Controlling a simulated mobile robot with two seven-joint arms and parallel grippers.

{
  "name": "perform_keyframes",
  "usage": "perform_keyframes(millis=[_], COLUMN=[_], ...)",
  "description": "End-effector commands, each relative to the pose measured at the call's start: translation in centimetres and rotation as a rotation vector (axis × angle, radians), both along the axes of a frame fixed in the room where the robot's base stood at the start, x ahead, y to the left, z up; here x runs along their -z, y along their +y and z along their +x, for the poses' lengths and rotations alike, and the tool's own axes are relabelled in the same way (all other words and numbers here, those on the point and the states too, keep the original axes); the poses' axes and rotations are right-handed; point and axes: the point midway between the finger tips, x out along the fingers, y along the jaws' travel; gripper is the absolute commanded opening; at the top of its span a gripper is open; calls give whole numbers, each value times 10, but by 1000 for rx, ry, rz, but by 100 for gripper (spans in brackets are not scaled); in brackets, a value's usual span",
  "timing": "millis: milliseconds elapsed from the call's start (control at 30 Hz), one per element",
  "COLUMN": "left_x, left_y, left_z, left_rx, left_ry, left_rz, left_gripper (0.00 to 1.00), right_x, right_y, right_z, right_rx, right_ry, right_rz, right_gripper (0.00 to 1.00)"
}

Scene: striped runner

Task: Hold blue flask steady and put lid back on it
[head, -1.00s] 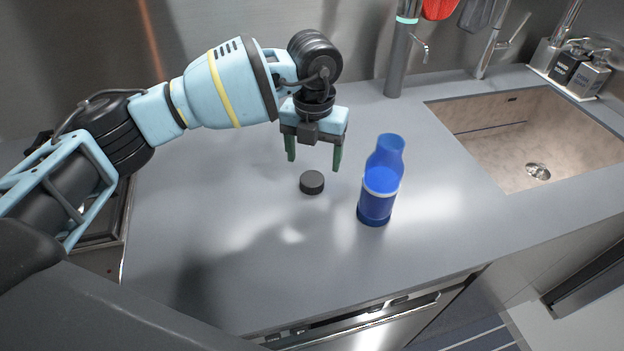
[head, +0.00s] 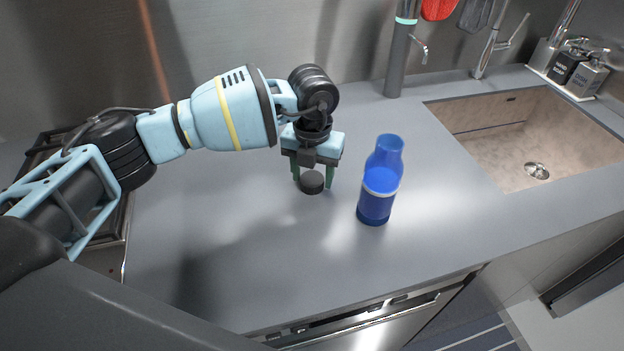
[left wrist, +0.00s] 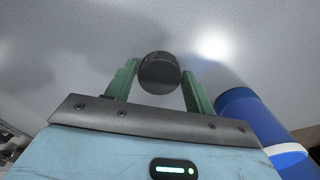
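The blue flask (head: 381,180) stands upright and open-topped on the grey counter; its side also shows at the right of the left wrist view (left wrist: 262,130). The black round lid (head: 312,183) lies on the counter left of the flask. My left gripper (head: 313,182) points down over the lid with its green fingers apart on either side of it. In the left wrist view the lid (left wrist: 159,73) sits between the two open fingertips, with a gap visible toward the right finger. My right gripper is in neither view.
The grey counter (head: 220,250) is clear around the lid and flask. A sink (head: 540,140) with a tap (head: 490,50) is at the right. Soap bottles (head: 588,75) stand behind it. A grey cylinder (head: 400,60) stands at the back wall.

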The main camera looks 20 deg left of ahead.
Motion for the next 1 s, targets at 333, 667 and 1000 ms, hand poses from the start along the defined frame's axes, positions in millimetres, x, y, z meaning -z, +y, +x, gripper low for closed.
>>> perform_keyframes(millis=[333,667,1000], left_x=[0,-30,-88], left_y=[0,0,-1], left_z=[0,1,1], left_rx=[0,1,0], left_ry=[0,-5,-3], left_rz=[0,-2,-1], left_gripper=[25,25,25], right_x=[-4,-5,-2], right_y=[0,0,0], right_z=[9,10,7], right_rx=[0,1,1], right_ry=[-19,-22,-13], right_rz=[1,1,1], right_gripper=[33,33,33])
